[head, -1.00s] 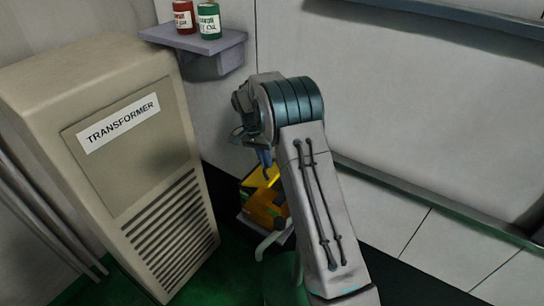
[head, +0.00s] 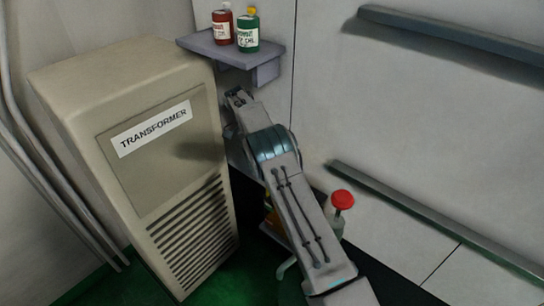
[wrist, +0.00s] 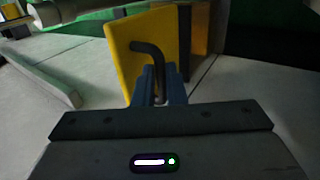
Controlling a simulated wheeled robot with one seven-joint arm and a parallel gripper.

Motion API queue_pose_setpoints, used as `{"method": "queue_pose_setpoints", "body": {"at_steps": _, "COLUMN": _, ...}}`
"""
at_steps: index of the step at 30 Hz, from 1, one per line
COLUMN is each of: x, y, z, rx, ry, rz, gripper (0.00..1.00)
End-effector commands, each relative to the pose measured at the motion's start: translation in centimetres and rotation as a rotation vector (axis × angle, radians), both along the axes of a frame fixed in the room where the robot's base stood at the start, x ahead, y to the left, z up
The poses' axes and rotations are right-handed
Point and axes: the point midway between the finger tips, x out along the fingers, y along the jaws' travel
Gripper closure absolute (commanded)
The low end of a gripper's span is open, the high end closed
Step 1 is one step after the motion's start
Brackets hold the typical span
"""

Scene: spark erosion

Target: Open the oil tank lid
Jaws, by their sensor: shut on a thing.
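The oil tank lid (wrist: 136,78) is a yellow panel that stands steeply tilted in the wrist view. A dark bent handle (wrist: 148,47) sticks out from it. My gripper (wrist: 160,84) has its blue fingers shut on this handle. An orange-yellow part beside the lid, probably the tank (wrist: 200,28), shows behind it. In the head view only a sliver of the yellow tank (head: 269,207) shows beside my arm; the lid and my fingertips cannot be made out there.
A beige transformer cabinet (head: 170,170) stands close at the left of my arm. A small wall shelf (head: 232,50) above carries a red bottle (head: 222,28) and a green bottle (head: 248,32). A red knob (head: 342,200) stands right of my arm. Rails (head: 430,222) run along the right wall.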

Motion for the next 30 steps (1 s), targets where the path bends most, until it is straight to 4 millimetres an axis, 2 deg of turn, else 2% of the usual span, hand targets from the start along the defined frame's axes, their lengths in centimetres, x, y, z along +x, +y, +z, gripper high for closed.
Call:
{"method": "queue_pose_setpoints", "body": {"at_steps": 1, "x": -0.1, "y": 0.2, "z": -1.3, "rx": 0.002, "ry": 0.020, "rz": -0.001, "gripper": 1.00}}
{"method": "queue_pose_setpoints", "body": {"at_steps": 7, "x": 0.4, "y": 0.8, "z": -1.8, "rx": 0.001, "ry": 0.024, "rz": -0.002, "gripper": 1.00}}
{"method": "queue_pose_setpoints", "body": {"at_steps": 30, "x": 0.9, "y": 1.4, "z": -2.3, "rx": -0.001, "ry": 0.026, "rz": -0.004, "gripper": 1.00}}
